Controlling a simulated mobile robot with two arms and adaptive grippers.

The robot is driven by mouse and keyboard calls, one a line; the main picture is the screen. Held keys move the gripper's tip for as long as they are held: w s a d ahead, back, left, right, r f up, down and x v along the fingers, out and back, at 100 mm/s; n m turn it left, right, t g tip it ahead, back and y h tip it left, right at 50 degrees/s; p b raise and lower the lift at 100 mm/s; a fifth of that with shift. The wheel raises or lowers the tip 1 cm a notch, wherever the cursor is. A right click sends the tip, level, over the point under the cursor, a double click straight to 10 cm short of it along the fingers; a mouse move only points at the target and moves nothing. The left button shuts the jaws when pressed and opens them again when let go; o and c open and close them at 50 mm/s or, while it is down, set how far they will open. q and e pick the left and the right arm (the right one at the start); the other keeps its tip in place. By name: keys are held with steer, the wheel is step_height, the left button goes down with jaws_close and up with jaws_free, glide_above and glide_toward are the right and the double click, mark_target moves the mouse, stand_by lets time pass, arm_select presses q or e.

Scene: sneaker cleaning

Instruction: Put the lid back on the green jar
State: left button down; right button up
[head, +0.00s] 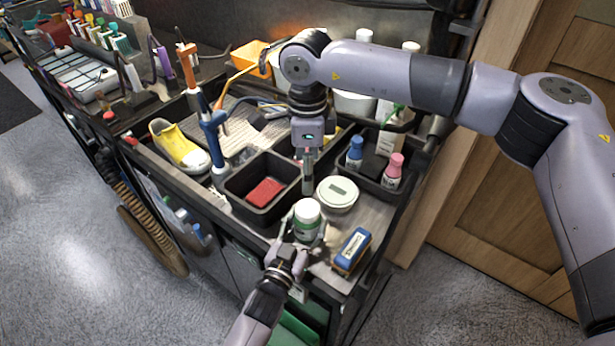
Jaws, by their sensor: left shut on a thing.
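The green jar (306,231) stands upright near the front edge of the worktop. A white round top (306,210) sits on it and looks like its lid; I cannot tell whether it is seated. My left gripper (299,226) comes from below and is shut around the jar's body, with fingers on both sides. My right gripper (308,172) points down just behind the jar, above the worktop between the black bin and a round white tin. It is apart from the jar in the picture; its fingers are narrow and I cannot tell if they hold anything.
The round white tin (337,193) is right behind the jar. A blue and orange box (352,250) lies to its right. A black bin (237,187) with a red block (265,192) is left. Blue (355,153) and pink (393,171) bottles stand in a black tray. A yellow shoe (178,147) is farther left.

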arm_select(q)
steer(key=c, duration=0.6)
jaws_free()
steer(key=v, duration=1.2)
